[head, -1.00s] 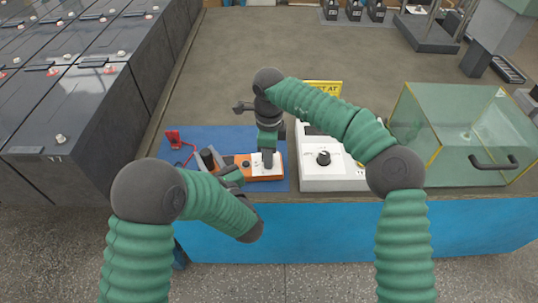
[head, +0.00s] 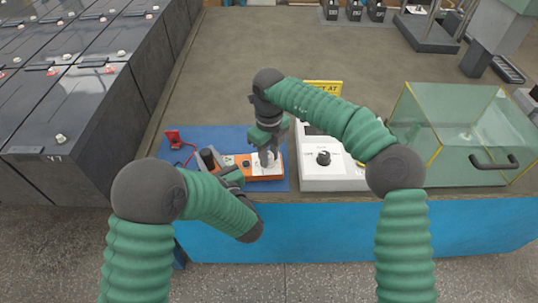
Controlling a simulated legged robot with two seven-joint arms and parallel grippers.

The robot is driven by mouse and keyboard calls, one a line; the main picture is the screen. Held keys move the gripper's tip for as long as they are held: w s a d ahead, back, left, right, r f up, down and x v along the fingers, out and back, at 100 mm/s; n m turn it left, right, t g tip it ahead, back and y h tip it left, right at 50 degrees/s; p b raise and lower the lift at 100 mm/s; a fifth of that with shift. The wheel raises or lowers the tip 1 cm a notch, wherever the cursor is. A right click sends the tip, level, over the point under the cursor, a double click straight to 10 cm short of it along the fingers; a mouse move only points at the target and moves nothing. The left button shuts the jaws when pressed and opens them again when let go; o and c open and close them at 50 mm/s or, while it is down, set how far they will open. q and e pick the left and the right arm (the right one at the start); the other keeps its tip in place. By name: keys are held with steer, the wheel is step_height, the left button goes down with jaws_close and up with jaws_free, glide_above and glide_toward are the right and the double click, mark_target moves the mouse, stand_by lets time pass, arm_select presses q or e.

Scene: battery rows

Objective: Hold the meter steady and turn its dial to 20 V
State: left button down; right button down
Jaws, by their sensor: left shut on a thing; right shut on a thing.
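The orange meter (head: 262,179) lies on a blue mat (head: 282,184) near the table's front edge, with a pale face on its right part. My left gripper (head: 229,177) is shut on the left part of the meter, low at its near side. My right gripper (head: 266,158) points down over the pale face and is shut on the dial, which its fingers hide. The dial's setting cannot be read. A small dark knob or socket (head: 246,163) shows on the meter left of the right gripper.
A red lead (head: 173,138) lies at the mat's left. A white box with a black knob (head: 323,158) stands right of the mat, beside a green clear case (head: 465,130). A yellow sign (head: 323,87) stands behind. Battery rows (head: 80,130) fill the left.

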arm_select(q)
steer(key=shift+d, duration=0.15)
arm_select(e)
steer(key=shift+a, duration=0.15)
steer(key=c, duration=1.3)
jaws_free()
steer(key=shift+o, duration=1)
step_height(320, 180, up, 12)
arm_select(q)
steer(key=c, duration=1)
jaws_free()
